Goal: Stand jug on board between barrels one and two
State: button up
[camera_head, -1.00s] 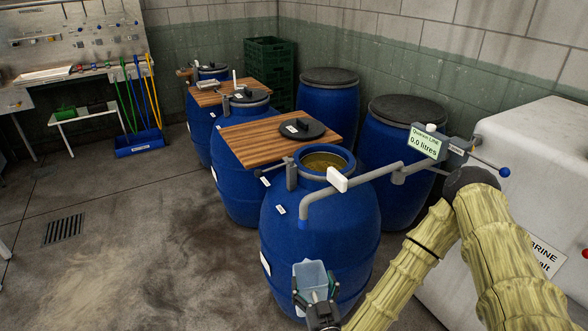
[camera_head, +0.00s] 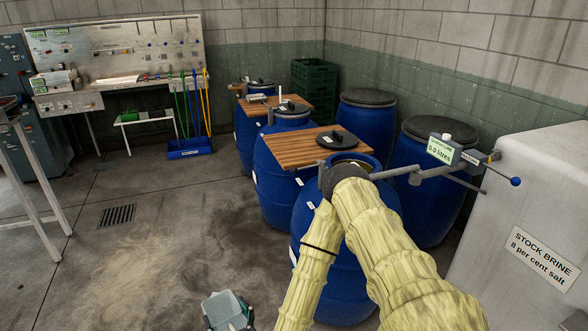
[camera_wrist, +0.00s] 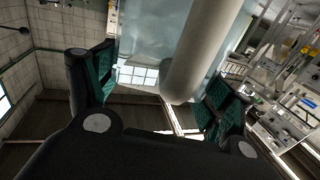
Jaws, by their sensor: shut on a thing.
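My gripper (camera_head: 240,318) is shut on the jug (camera_head: 222,306), a pale, translucent vessel low in the head view, above the floor left of the nearest barrel. In the wrist view the green-padded fingers (camera_wrist: 155,95) flank its thick pale handle (camera_wrist: 200,50). Three blue barrels stand in a row: nearest (camera_head: 345,250), middle (camera_head: 278,192) and far (camera_head: 246,130). One wooden board (camera_head: 290,150) bridges the nearest and middle barrels and carries a black lid (camera_head: 338,139). Another board (camera_head: 262,106) bridges the middle and far barrels. I cannot read the barrel numbers. My arm hides part of the nearest barrel.
Two lidded blue barrels (camera_head: 420,185) (camera_head: 365,125) stand behind the row. A white stock brine tank (camera_head: 525,190) is at right. A pipe with a litres display (camera_head: 440,150) reaches over the nearest barrel. The floor (camera_head: 130,260) at left is clear.

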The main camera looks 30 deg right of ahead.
aim_at(289, 145)
jog(key=u, duration=0.3)
jog(key=i, duration=1)
jog(key=z, duration=0.6)
jog(key=i, duration=1)
jog(key=z, duration=0.75)
